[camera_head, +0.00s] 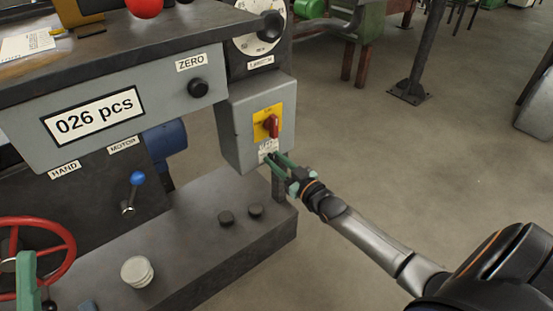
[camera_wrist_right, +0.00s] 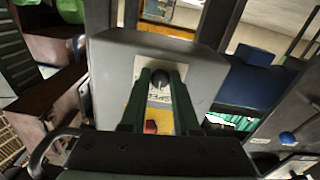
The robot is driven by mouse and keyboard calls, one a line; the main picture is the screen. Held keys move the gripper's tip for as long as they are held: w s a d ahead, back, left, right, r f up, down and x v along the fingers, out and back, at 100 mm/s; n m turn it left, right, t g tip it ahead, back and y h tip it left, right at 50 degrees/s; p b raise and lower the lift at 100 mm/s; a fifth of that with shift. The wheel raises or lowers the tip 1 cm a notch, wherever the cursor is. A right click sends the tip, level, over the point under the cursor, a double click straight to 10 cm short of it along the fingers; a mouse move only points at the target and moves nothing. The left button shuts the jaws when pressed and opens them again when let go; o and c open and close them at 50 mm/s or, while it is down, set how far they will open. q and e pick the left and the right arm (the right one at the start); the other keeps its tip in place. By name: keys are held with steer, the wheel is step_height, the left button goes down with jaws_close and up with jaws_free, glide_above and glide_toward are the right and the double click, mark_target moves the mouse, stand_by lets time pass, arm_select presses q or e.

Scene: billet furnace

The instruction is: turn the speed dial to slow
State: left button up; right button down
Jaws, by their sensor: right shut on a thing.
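The speed dial is a small dark knob (camera_wrist_right: 160,79) on a white plate marked SPEED in the right wrist view. In the head view its white plate (camera_head: 268,146) shows low on the grey box, below a red switch (camera_head: 272,126) on a yellow plate. My right gripper (camera_head: 271,157) reaches up to it, its green fingers shut on the knob from both sides. The fingers hide the knob in the head view, and I cannot read its setting. A green part of my left gripper (camera_head: 26,282) shows at the lower left; its opening cannot be told.
The red switch (camera_wrist_right: 150,127) sits close to my right fingers. A large white-faced dial (camera_head: 260,27) is above the box. A ZERO knob (camera_head: 198,88), a blue-tipped lever (camera_head: 137,178) and a red handwheel (camera_head: 62,240) are to the left. Open floor lies to the right.

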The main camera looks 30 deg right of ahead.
steer(key=n+p, duration=0.1)
steer(key=n, duration=0.1)
steer(key=shift+r+n+p, duration=0.15)
steer(key=shift+n+p, duration=0.15)
steer(key=n+p, duration=0.1)
steer(key=n, duration=0.1)
steer(key=shift+n, duration=0.3)
steer(key=n+p, duration=0.1)
steer(key=n, duration=0.1)
steer(key=shift+n, duration=0.3)
arm_select(q)
steer(key=shift+m, duration=0.4)
steer(key=shift+s+a+r, duration=0.1)
steer(key=shift+a+r, duration=0.05)
steer(key=shift+r, duration=1)
steer(key=shift+a+r, duration=0.1)
steer(key=shift+r, duration=1)
arm_select(e)
steer(key=shift+n, duration=1.5)
steer(key=c, duration=0.7)
jaws_free()
arm_select(q)
steer(key=shift+r, duration=0.1)
arm_select(e)
steer(key=shift+o, duration=0.2)
